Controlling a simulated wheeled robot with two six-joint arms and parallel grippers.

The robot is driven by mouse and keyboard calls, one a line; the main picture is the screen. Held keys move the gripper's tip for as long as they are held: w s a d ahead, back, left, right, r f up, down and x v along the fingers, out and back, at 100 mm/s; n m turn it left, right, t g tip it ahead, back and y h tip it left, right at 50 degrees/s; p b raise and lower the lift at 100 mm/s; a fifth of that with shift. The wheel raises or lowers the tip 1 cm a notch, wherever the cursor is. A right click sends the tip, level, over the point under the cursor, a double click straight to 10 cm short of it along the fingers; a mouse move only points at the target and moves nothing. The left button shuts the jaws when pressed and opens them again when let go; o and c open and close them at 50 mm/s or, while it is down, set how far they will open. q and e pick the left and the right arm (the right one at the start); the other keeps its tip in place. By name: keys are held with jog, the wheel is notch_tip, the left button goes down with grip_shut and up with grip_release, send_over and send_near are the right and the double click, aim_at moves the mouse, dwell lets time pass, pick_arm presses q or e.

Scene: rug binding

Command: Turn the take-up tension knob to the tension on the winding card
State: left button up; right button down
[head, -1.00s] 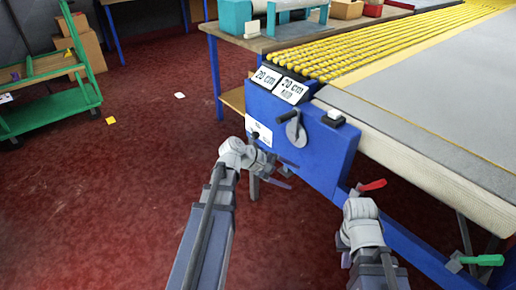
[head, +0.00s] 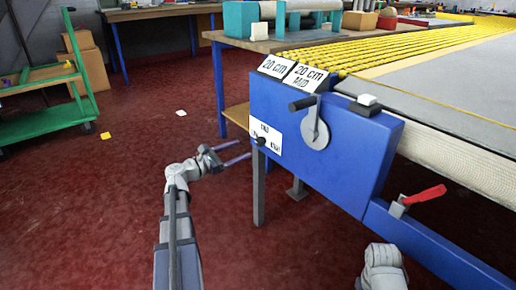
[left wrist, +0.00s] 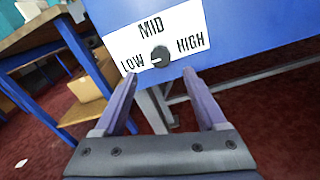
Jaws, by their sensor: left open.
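The black take-up tension knob (head: 261,141) sits on a white dial plate on the blue end box. In the left wrist view the knob (left wrist: 160,57) has a white mark at its left, toward LOW; MID is above and HIGH to the right. The winding card (head: 308,77) on top of the box reads "20 cm MID". My left gripper (head: 246,150) is open and empty, just left of the plate. In the left wrist view its fingers (left wrist: 158,88) are spread below the knob, apart from it. My right gripper is not visible; only part of that arm shows.
Another card (head: 276,67) reads "20 cm". A grey crank (head: 315,130) with a black handle juts from the box right of the knob. A red-handled lever (head: 423,195) is on the blue rail.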

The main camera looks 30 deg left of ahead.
aim_at(257, 143)
pick_arm(q)
jog(key=shift+x, duration=3.9)
grip_shut()
